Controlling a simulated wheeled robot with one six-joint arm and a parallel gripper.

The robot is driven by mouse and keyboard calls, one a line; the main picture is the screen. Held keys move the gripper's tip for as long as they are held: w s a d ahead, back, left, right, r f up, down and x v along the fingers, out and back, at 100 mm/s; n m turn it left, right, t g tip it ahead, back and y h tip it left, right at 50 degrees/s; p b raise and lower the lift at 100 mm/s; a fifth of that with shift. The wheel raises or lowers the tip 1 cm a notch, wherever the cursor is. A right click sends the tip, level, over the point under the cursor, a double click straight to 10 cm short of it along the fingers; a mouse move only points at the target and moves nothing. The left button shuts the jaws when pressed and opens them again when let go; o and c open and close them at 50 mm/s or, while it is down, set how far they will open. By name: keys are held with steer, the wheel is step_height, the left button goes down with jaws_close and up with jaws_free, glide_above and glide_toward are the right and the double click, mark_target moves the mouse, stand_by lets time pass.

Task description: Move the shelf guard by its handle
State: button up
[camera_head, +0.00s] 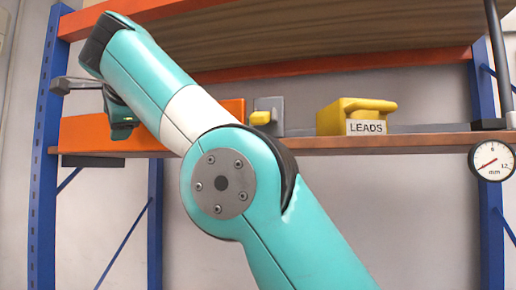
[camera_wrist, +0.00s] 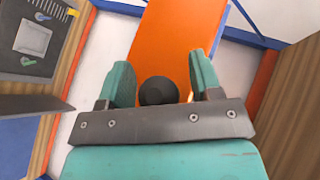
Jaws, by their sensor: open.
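The shelf guard is an orange panel (camera_head: 85,133) at the left of the shelf in the head view, partly hidden behind my arm. In the wrist view the orange panel (camera_wrist: 165,35) runs up from between my fingers. A round black knob (camera_wrist: 158,91), which looks like its handle, sits between the fingers. My gripper (camera_wrist: 160,80) is open, with one teal finger on each side of the knob and a visible gap to each. I cannot tell how deep the knob sits between them. In the head view my gripper (camera_head: 121,122) is in front of the panel, its fingers mostly hidden.
A yellow bin labelled LEADS (camera_head: 355,117) and a grey piece with a yellow knob (camera_head: 262,117) stand on the shelf (camera_head: 400,142). A round dial (camera_head: 491,160) hangs at the right. Blue uprights (camera_head: 44,180) frame the rack. A wooden board (camera_head: 330,35) spans above.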

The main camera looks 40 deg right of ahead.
steer(key=p+v, duration=0.3)
steer(key=v, duration=1.4)
steer(key=shift+s+p, duration=0.2)
steer(key=shift+p, duration=0.15)
steer(key=shift+r, duration=0.1)
step_height(320, 180, up, 5)
steer(key=p, duration=0.5)
